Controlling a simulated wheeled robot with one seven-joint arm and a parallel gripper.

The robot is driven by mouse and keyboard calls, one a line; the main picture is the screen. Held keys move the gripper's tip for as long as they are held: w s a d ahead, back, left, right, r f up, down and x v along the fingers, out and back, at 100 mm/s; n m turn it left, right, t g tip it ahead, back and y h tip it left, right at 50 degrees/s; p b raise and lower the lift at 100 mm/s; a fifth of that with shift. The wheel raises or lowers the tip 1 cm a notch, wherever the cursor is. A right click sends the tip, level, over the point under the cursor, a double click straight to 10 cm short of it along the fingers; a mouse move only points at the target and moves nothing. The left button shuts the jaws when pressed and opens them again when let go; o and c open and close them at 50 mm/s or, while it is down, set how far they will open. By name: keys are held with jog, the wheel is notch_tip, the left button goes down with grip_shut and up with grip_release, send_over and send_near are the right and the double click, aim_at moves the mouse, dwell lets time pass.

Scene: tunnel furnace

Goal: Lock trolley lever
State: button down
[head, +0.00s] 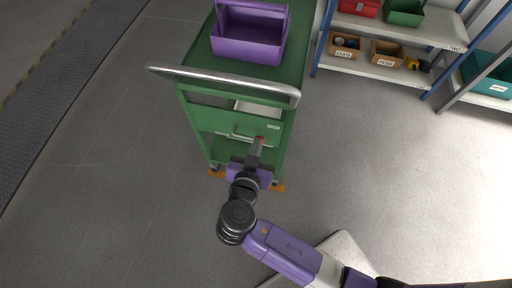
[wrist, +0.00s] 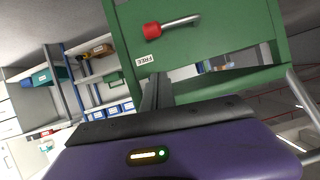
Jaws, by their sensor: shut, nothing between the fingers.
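The lever has a red knob (wrist: 152,30) and a silver rod (wrist: 182,21) on the green end panel of the trolley (wrist: 215,30). A white label reading FREE (wrist: 146,61) is on the panel near the knob. In the head view the knob (head: 260,139) shows just beyond my fingers, with the rod running left, roughly level. My gripper (head: 256,149) is shut and empty in front of the panel. In the wrist view its dark fingers (wrist: 157,88) point towards the panel beside the label. The knob looks apart from the fingers; the exact gap cannot be told.
A purple tote (head: 247,45) stands on the trolley's top. A silver push handle (head: 225,82) spans the trolley's near end, above the lever. Orange floor marks (head: 278,188) lie by its base. Shelves with bins (head: 400,45) stand at the right. The floor to the left is clear.

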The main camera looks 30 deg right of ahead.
jog(key=x, duration=0.7)
jog(key=shift+s+a+f, duration=0.1)
jog(key=shift+a+f, duration=0.05)
jog(key=shift+f, duration=0.45)
jog(key=shift+a+f, duration=0.15)
jog(key=shift+f, duration=0.5)
jog(key=shift+a+f, duration=0.15)
jog(key=shift+f, duration=0.55)
